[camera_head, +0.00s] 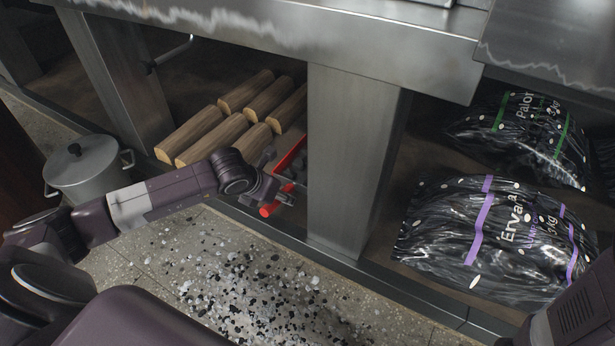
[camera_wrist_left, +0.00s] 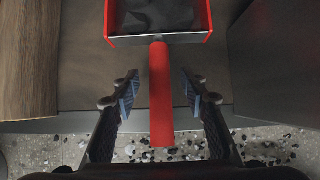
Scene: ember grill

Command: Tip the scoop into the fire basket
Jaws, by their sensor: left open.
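The red scoop (camera_head: 290,158) lies on the shelf under the grill bench, beside the metal post, partly hidden by my left gripper. In the left wrist view its red handle (camera_wrist_left: 161,122) points towards me, and its pan (camera_wrist_left: 158,39) holds dark lumps. My left gripper (camera_head: 284,197) is open, with its fingers (camera_wrist_left: 160,90) on either side of the handle and a gap showing on both sides. My right gripper is out of view; only part of my right arm shows at the lower right. I see no fire basket.
Several split logs (camera_head: 215,128) lie on the shelf left of the scoop. The metal post (camera_head: 345,160) stands close on its right. Two black charcoal bags (camera_head: 440,225) lie beyond the post. A lidded pot (camera_head: 88,172) stands at left.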

